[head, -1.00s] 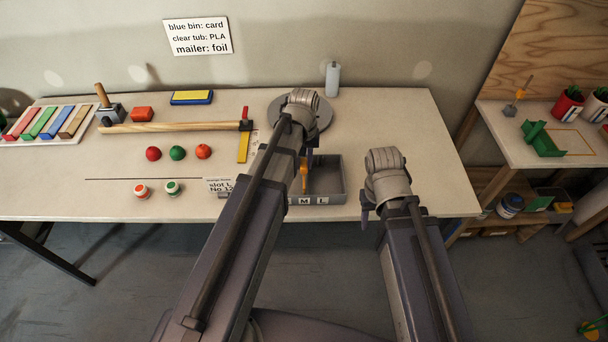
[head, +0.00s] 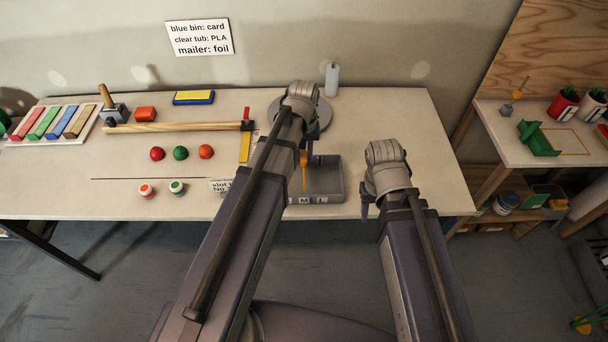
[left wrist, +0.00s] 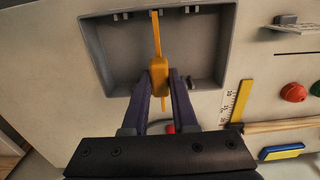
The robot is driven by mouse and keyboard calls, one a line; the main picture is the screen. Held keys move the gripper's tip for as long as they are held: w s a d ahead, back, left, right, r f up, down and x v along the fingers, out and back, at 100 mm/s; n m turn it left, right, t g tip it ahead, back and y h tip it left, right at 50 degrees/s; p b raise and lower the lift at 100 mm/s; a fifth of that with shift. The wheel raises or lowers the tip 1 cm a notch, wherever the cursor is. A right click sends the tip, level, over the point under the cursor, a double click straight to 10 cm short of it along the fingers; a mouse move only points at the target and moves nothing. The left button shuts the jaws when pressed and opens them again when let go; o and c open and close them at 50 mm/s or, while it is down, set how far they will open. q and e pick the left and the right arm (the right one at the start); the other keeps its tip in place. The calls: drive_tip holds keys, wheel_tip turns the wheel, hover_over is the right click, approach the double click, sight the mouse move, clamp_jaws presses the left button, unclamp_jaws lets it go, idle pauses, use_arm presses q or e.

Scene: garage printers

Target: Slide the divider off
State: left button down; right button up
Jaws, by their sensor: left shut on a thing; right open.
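The divider (head: 304,172) is a thin orange piece with a thicker grip. It shows upright at the grey tray (head: 334,190), left of the tray's middle in the head view. In the left wrist view the divider's grip (left wrist: 159,76) is between the two dark fingers of my left gripper (left wrist: 160,84), which is shut on it. A thin orange strip runs from the grip across the grey tray (left wrist: 96,50). My left arm hides the tray's left part in the head view. My right gripper (head: 366,208) is open and empty, right of the tray, near the table's front edge.
A grey round plate (head: 323,112) is behind the tray. The table's right end is clear.

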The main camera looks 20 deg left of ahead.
use_arm(q)
drive_tip(key=shift+r+p, duration=0.95)
drive_tip(key=shift+r, duration=0.15)
